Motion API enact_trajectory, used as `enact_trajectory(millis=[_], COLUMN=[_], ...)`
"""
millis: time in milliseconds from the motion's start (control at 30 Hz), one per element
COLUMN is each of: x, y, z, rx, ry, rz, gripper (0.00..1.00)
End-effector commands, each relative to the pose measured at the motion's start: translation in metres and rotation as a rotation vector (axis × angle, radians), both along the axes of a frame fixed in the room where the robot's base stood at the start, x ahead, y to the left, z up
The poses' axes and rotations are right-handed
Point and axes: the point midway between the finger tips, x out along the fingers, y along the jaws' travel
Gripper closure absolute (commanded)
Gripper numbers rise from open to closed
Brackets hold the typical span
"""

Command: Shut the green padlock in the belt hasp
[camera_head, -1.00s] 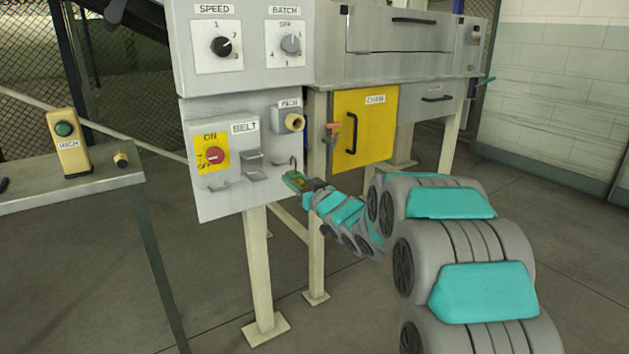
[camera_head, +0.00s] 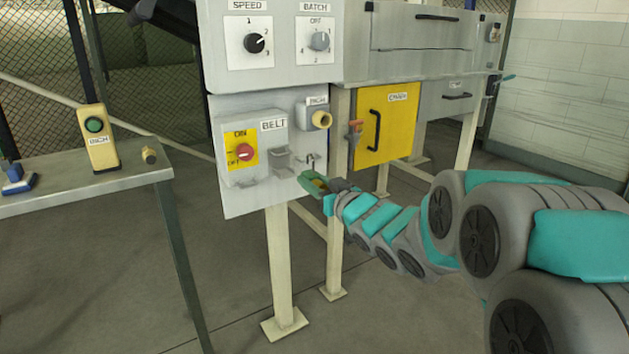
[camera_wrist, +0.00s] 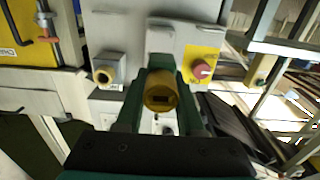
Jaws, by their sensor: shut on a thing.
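My gripper (camera_head: 316,183) is shut on the padlock, just in front of the lower right part of the belt panel. In the wrist view the padlock's brass-coloured end (camera_wrist: 160,92) sits between my green fingers (camera_wrist: 160,110). In the head view a thin hooked shackle (camera_head: 309,160) stands up above my fingers; it looks open. The belt hasp seems to be the grey bracket (camera_head: 281,160) on the panel, left of the shackle and apart from it in the head view. The red belt switch (camera_head: 245,152) is on a yellow plate. Much of the padlock is hidden by my fingers.
A brass-coloured inch knob (camera_head: 321,120) juts out above the padlock. A yellow door (camera_head: 392,130) with an orange-handled latch (camera_head: 355,128) is to the right. A bench (camera_head: 100,190) on the left carries a green-button inch box (camera_head: 98,140) and a blue object (camera_head: 16,178).

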Motion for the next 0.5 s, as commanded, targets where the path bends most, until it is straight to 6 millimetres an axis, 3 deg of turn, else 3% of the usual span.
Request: enact_trajectory(millis=[500], x=[0.021], y=[0.015], z=[-0.003], rx=[0.000], ry=[0.000], rz=[0.001], gripper=[1.00])
